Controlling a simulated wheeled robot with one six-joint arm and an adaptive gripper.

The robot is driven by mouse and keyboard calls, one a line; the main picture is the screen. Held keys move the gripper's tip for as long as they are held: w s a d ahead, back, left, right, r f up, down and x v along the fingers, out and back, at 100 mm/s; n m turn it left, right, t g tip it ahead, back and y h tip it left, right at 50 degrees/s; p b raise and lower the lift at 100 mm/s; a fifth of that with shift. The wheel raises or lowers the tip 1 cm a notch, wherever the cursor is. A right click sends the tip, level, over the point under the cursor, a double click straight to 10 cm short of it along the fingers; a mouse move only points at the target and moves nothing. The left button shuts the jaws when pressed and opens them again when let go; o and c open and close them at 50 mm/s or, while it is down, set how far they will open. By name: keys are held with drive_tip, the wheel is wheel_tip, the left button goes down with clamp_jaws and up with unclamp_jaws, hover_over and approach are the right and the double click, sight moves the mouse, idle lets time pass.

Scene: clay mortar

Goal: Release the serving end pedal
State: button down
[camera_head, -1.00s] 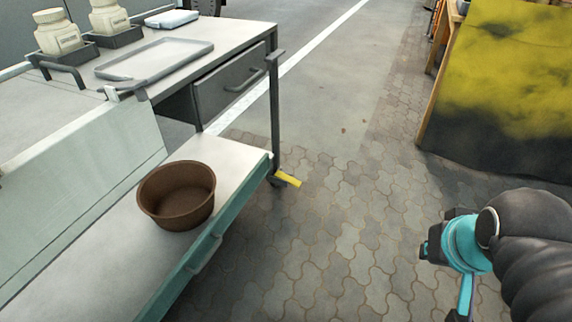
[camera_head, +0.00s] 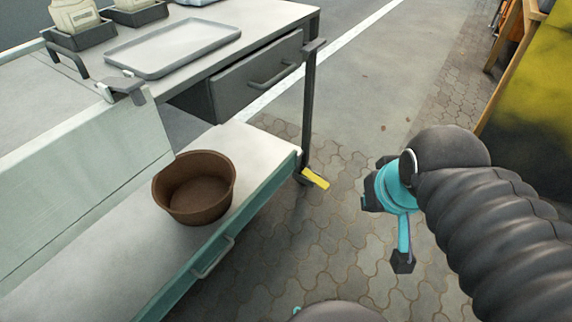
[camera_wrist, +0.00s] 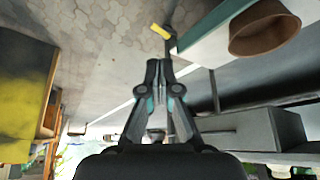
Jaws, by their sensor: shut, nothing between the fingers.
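The yellow pedal (camera_head: 314,178) sticks out at the foot of the serving cart's near right leg (camera_head: 309,110), just above the paving. It also shows in the wrist view (camera_wrist: 161,31), at the top, on the dark caster beside the cart's lower shelf. My gripper (camera_wrist: 158,66) is shut and empty in the wrist view. Its fingertips point toward the pedal but are apart from it, with a gap of paving between them in the picture. In the head view my arm is to the right of the pedal, and the fingers cannot be made out clearly.
The cart's lower shelf (camera_head: 112,228) holds a brown bowl (camera_head: 194,190). A grey tray (camera_head: 172,48) lies on the top, above a drawer (camera_head: 258,76). The paving between is clear.

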drive_tip(key=shift+w, duration=0.1)
drive_tip(key=w+f+n+g+y+b, duration=0.1)
drive_tip(key=w+f+n+b, duration=0.15)
drive_tip(key=w, duration=1.25)
drive_tip(key=w+f+n+g+y+b, duration=0.1)
drive_tip(key=w+f+n+b, duration=0.2)
drive_tip(key=w, duration=1.2)
drive_tip(key=w+f+n, duration=0.1)
drive_tip(key=w+f, duration=0.6)
drive_tip(key=f, duration=0.3)
drive_tip(key=w+d+f+n+y+b, duration=0.1)
drive_tip(key=w+f+n, duration=0.1)
drive_tip(key=w+f, duration=0.5)
drive_tip(key=w+d+f+n+g+b, duration=0.1)
drive_tip(key=w+f, duration=0.5)
drive_tip(key=f, duration=0.8)
drive_tip(key=shift+w+f+n+y, duration=0.3)
drive_tip(key=shift+w+f+n, duration=0.1)
drive_tip(key=shift+n, duration=0.25)
